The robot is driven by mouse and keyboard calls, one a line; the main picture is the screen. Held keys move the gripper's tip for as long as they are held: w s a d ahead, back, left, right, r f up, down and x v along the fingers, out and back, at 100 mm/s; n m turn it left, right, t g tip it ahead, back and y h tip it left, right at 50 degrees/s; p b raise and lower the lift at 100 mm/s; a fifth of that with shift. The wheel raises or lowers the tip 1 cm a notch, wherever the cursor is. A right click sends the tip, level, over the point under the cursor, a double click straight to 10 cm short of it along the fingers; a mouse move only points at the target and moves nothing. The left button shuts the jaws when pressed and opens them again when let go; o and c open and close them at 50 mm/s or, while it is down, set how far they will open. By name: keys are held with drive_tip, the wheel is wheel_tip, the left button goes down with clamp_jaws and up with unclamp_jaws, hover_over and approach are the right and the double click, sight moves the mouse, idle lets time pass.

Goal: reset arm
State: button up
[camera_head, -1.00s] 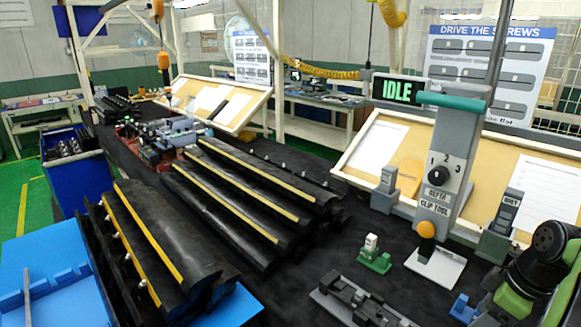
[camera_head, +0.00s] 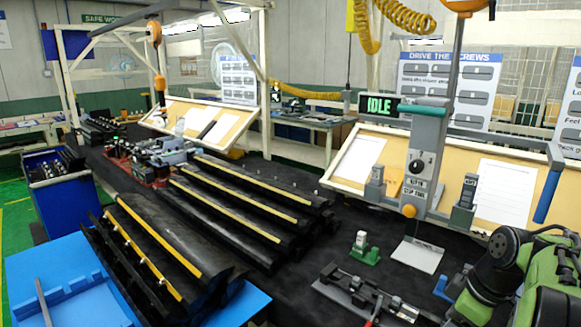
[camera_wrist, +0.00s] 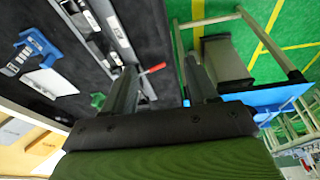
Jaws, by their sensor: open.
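My gripper (camera_wrist: 160,75) shows in the wrist view with its two dark fingers apart and nothing between them. Below the fingers are a dark gripper body and a green link. In the head view my green and black arm (camera_head: 520,275) is folded at the lower right. The fingers are not visible there. In the wrist view, a grey fixture with a red lever (camera_wrist: 153,69) lies beyond the left finger, and the floor and a blue surface lie beyond the right one.
The clip tool stand (camera_head: 425,150) reads IDLE. A grey fixture (camera_head: 365,300) and a small green block (camera_head: 364,252) lie on the black table. Black trim parts with yellow strips (camera_head: 165,240) fill the left and middle. A blue bin (camera_head: 60,195) stands far left.

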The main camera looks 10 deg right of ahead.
drive_tip(key=s+a+r+m+t, duration=0.1)
drive_tip(key=s+a+r+m, duration=0.1)
drive_tip(key=a, duration=0.6)
drive_tip(key=s+a+r+m, duration=0.1)
drive_tip(key=a+r, duration=0.1)
drive_tip(key=a, duration=0.7)
drive_tip(key=s+a+f+m+t+h, duration=0.1)
drive_tip(key=s+a+m, duration=0.3)
drive_tip(key=s, duration=0.5)
drive_tip(key=shift+s+a+f+t, duration=0.3)
drive_tip(key=shift+a+f+t, duration=0.3)
drive_tip(key=shift+a, duration=0.35)
